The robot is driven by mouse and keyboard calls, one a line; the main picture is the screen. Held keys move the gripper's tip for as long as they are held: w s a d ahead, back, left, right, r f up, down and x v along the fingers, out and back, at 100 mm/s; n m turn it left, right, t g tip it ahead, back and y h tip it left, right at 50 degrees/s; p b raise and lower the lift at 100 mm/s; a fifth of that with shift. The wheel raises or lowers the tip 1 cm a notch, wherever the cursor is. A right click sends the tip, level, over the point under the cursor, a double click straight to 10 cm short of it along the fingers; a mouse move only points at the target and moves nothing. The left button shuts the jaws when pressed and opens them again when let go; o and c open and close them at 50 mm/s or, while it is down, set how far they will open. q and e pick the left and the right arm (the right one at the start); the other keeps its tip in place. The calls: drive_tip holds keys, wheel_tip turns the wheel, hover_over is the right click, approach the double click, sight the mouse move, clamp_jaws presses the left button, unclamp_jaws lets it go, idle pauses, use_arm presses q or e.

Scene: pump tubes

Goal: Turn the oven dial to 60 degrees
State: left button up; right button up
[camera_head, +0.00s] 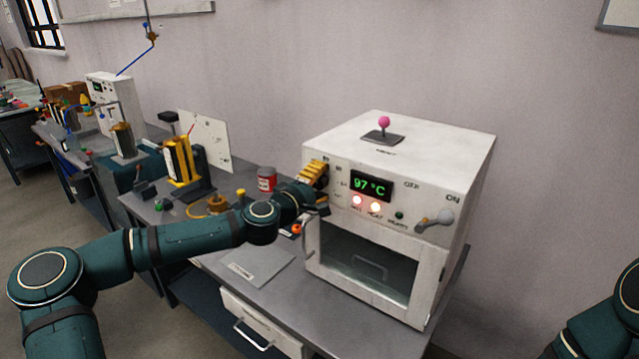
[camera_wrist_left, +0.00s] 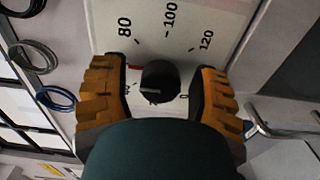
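The white oven (camera_head: 328,285) stands on the bench, its green display (camera_head: 372,186) reading 97 °C. My left gripper (camera_head: 314,176) is at the upper left of the oven's front panel and hides the dial in the head view. In the left wrist view the round black dial (camera_wrist_left: 160,82) sits between my gripper's two orange fingers (camera_wrist_left: 159,90). The fingers are spread, with gaps to the dial on both sides. The numbers 80, 100 and 120 show above the dial, and a red mark is at its upper left. My right gripper is out of view.
The oven has two lit red lamps (camera_head: 366,204), a grey ON/OFF lever (camera_head: 434,219), and a pink-knobbed lever (camera_head: 384,122) on top. A red can (camera_head: 266,180) and a yellow device (camera_head: 182,160) stand left of my arm.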

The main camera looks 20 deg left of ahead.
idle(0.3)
use_arm(q)
drive_tip(key=v, duration=1.2)
drive_tip(key=s+d+f+m+g+h, duration=0.1)
drive_tip(key=s+d+f+m+g, duration=0.25)
drive_tip(key=d+f, duration=0.65)
drive_tip(key=s+d+f+m+g+h, duration=0.25)
drive_tip(key=s+d+f+g, duration=0.2)
drive_tip(key=d+f, duration=0.55)
drive_tip(key=s+f+m+g+y, duration=0.25)
drive_tip(key=s+f+g, duration=0.25)
drive_tip(key=s+f, duration=0.45)
drive_tip(key=s+a+f+m+g+y, duration=0.2)
drive_tip(key=s+a+f+m+y, duration=0.1)
drive_tip(key=s+a+f, duration=0.3)
wheel_tip(320, 180, down, 2)
drive_tip(key=shift+m, duration=0.45)
